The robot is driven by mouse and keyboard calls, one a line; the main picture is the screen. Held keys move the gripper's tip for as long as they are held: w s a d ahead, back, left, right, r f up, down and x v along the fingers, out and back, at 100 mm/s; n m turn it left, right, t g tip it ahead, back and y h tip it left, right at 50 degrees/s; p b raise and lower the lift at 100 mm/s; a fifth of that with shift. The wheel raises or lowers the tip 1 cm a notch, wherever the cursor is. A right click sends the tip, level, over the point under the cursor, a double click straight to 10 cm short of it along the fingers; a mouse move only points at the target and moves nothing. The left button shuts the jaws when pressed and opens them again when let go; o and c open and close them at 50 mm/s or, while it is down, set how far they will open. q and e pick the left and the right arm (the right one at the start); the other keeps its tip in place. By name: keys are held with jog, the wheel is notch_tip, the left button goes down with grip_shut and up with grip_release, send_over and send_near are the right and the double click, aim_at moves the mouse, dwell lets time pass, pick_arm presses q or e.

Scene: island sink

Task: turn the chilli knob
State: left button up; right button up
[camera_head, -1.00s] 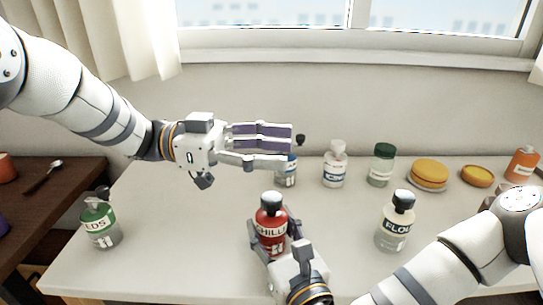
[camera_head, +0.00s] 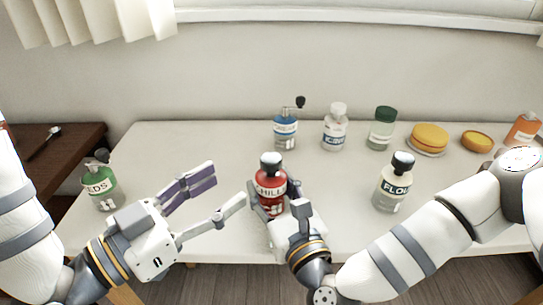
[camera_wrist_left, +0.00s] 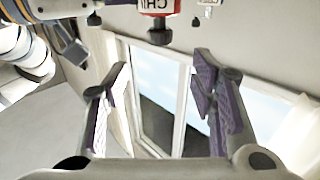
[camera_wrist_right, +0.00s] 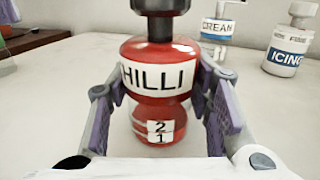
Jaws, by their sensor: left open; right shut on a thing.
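The red chilli bottle (camera_head: 270,186) stands upright on the white table, with a dark knob (camera_head: 271,160) on top. My right gripper (camera_head: 275,205) is shut around its lower body; in the right wrist view the bottle (camera_wrist_right: 160,75) sits between both fingers (camera_wrist_right: 157,120). My left gripper (camera_head: 228,193) is open and empty, just left of the bottle and apart from it, fingers pointing up and right. In the left wrist view the bottle (camera_wrist_left: 158,6) appears upside down at the top edge, beyond the open fingers (camera_wrist_left: 160,82), with its knob (camera_wrist_left: 160,36) hanging below the label.
A green-labelled bottle (camera_head: 99,184) stands left of my left gripper. A flour bottle (camera_head: 393,185) stands to the right.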

aim_at(272, 158)
pick_arm(q)
jog(key=x, duration=1.1)
jog(key=shift+w+d+f, duration=0.1)
jog(key=shift+w+d, duration=0.15)
jog(key=shift+c, duration=0.5)
jog(key=c, duration=1.1)
jog(key=m+g+h, duration=0.2)
jog(key=g, duration=0.1)
jog(key=shift+m, duration=0.3)
jog(key=m+g+h, duration=0.2)
jog(key=m+g, duration=0.1)
jog(key=g, duration=0.1)
jog(key=shift+g, duration=0.3)
